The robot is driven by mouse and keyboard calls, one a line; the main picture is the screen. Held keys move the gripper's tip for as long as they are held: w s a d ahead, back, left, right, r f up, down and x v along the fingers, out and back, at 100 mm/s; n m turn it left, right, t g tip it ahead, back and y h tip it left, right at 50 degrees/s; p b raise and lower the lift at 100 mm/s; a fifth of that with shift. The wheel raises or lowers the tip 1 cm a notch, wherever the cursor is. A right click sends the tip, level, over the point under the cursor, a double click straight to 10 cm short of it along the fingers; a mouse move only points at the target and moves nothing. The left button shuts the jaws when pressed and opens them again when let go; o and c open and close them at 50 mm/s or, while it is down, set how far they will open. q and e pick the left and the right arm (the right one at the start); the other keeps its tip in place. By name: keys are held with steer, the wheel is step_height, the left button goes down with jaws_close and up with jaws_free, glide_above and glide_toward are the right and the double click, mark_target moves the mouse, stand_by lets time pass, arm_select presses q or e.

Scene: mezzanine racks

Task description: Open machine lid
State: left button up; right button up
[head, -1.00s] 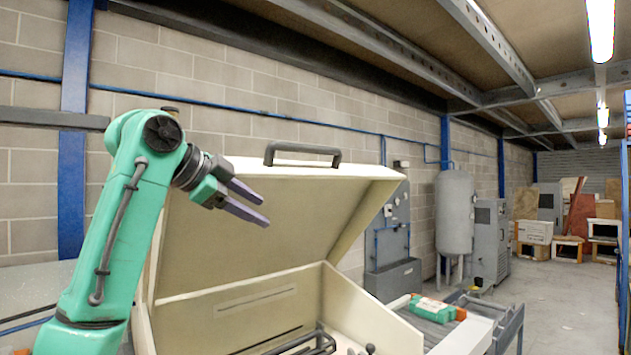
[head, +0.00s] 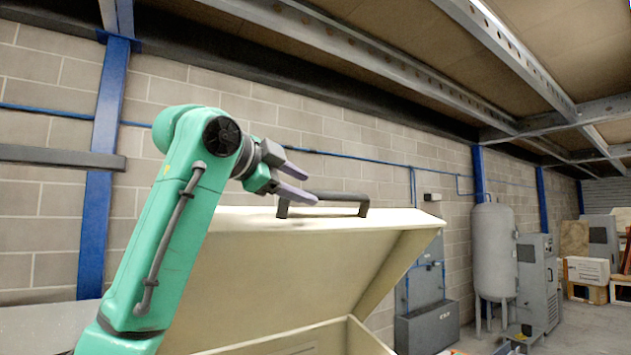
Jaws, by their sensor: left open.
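The machine lid (head: 290,275) is a cream panel that stands raised and tilted, its inner face showing above the cream machine body (head: 350,337). A dark grey bar handle (head: 345,197) sits along the lid's top edge. My green left arm comes in from the left, and my left gripper (head: 303,183) is open at the left end of the handle. Its purple-grey fingers overlap that end in the picture; I cannot tell if they touch it. Nothing shows between the fingers. My right gripper is out of view.
A block wall with blue posts (head: 107,165) runs behind the machine. A grey tank (head: 493,250) and a grey cabinet (head: 537,280) stand at right. Boxes (head: 587,270) lie farther back. Steel beams (head: 400,70) cross overhead.

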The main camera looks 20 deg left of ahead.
mark_target(310, 192)
arm_select(q)
steer(key=p+x, duration=0.1)
steer(key=x, duration=0.4)
steer(key=shift+w+f, duration=0.15)
steer(key=shift+w, duration=0.2)
steer(key=shift+w+f, duration=0.35)
steer(key=shift+w, duration=0.3)
steer(key=shift+s+a+r, duration=0.1)
steer(key=shift+s+a, duration=0.05)
steer(key=shift+s, duration=0.15)
steer(key=shift+s+r, duration=0.1)
steer(key=shift+s, duration=0.3)
jaws_close()
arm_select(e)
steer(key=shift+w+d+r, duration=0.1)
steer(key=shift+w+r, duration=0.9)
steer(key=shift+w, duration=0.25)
